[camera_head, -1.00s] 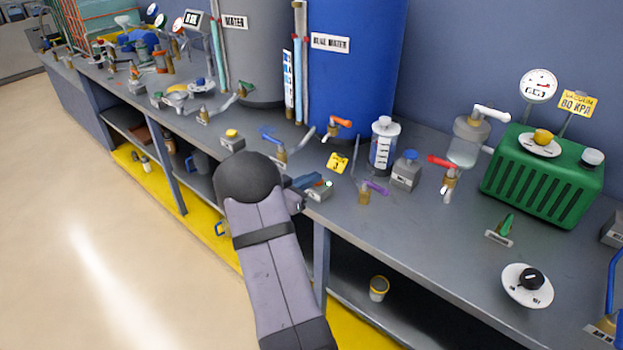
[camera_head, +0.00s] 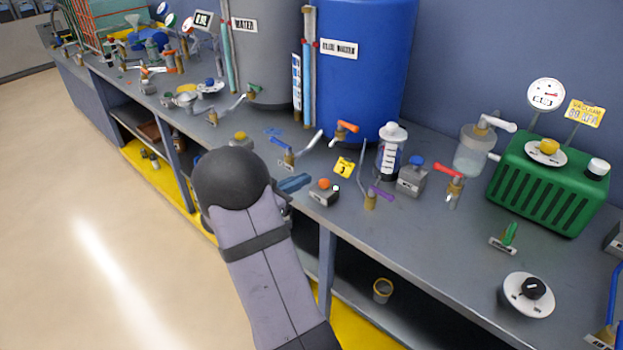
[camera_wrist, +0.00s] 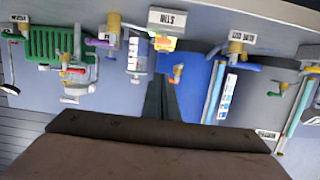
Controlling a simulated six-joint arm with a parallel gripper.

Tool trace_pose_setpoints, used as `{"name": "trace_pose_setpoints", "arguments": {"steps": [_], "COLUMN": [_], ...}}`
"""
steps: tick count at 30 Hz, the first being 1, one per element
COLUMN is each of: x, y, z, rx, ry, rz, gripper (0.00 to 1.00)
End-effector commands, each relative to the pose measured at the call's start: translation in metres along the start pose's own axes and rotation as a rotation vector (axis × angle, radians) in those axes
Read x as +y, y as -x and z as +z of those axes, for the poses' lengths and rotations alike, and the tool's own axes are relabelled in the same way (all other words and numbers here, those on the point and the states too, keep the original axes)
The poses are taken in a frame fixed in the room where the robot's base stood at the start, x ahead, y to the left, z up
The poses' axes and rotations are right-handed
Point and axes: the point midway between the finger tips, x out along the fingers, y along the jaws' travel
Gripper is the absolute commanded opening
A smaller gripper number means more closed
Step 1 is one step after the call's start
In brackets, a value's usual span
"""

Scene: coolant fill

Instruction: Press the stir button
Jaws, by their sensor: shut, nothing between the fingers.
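A small grey box with an orange button (camera_head: 324,184) stands near the bench's front edge in the head view. A tiny white spot shows beside the button. In the wrist view a box labelled STIR (camera_wrist: 167,19) appears upside down at the top, with the orange button (camera_wrist: 163,43) just below the label. My gripper (camera_head: 299,182) is shut and empty, just left of the box in the head view, with a small apparent gap. In the wrist view my fingers (camera_wrist: 164,85) point toward the button, and are apart from it in the picture.
A yellow tag (camera_head: 343,167) and a purple-handled valve (camera_head: 378,193) stand close to the box. A grey box with a blue button (camera_head: 414,172) is further right. The blue tank (camera_head: 365,80) rises behind. A yellow-button box (camera_head: 240,141) is left, partly behind my arm.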

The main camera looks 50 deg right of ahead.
Motion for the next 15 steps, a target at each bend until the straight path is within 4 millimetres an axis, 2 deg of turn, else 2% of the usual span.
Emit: {"name": "trace_pose_setpoints", "arguments": {"steps": [6,15], "x": [-0.001,0.000], "y": [0.020,0.024], "z": [-0.001,-0.001], "rx": [0.002,0.001], "ry": [-0.001,-0.001], "rz": [-0.002,0.000], "gripper": [0.00,0.00]}}
